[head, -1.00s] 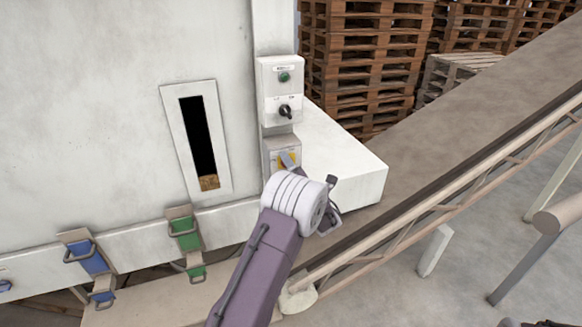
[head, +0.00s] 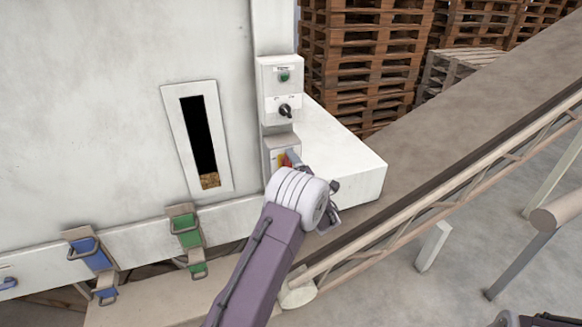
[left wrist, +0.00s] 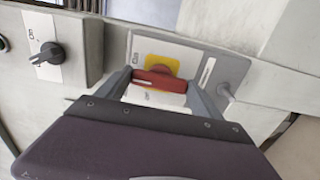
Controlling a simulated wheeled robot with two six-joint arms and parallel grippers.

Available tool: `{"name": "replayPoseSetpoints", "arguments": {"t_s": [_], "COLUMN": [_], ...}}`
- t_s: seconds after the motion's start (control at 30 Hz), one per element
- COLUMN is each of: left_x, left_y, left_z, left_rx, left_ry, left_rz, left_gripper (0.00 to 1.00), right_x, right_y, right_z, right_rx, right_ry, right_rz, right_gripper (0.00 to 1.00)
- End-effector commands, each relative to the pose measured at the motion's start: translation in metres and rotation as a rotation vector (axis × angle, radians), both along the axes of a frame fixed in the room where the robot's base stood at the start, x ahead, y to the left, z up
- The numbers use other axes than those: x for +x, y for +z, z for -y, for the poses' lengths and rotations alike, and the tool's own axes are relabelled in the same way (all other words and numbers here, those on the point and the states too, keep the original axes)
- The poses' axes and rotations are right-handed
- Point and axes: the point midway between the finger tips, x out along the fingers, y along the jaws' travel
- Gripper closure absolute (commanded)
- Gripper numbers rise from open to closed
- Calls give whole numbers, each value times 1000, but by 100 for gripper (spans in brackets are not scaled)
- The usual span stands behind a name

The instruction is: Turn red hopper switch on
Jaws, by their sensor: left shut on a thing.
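The red switch (left wrist: 158,80) is a rotary handle on a yellow plate (left wrist: 162,65) on a grey box, centred in the left wrist view. It lies roughly crosswise there, between the two fingers of my left gripper (left wrist: 160,88), which is shut on it. In the head view the red switch (head: 285,160) shows only as a small patch. My left gripper (head: 294,160) is there too, mostly hidden behind my white wrist. Small lettering around the switch is too blurred to read surely.
Above the switch is a control box with a green button (head: 284,75) and a black knob (head: 285,110). A sight window (head: 197,140) shows pellets at its bottom. Green (head: 186,232) and blue (head: 90,252) latches sit lower left. A conveyor (head: 440,125) slopes up right; pallets (head: 365,60) stand behind.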

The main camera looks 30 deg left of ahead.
Motion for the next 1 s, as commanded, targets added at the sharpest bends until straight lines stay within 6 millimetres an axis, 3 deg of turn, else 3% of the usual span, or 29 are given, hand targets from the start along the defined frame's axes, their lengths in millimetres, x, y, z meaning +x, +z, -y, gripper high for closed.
{"name": "replayPoseSetpoints", "arguments": {"t_s": [0.27,0.3,0.37,0.7,1.0], "left_x": [0,0,0,-2,-42], "left_y": [1,1,1,-1,-4], "left_z": [0,0,0,4,51], "left_rx": [3,3,3,2,1], "left_ry": [0,0,0,-2,-4], "left_rz": [-1,-1,-1,-1,1], "left_gripper": [64,15,2,2,2], "right_x": [0,0,0,0,0], "right_y": [0,0,0,-4,-35], "right_z": [0,0,0,0,0], "right_rx": [0,0,0,0,0], "right_ry": [0,0,0,0,0], "right_rz": [0,0,0,0,0], "right_gripper": [66,66,66,66,66]}}
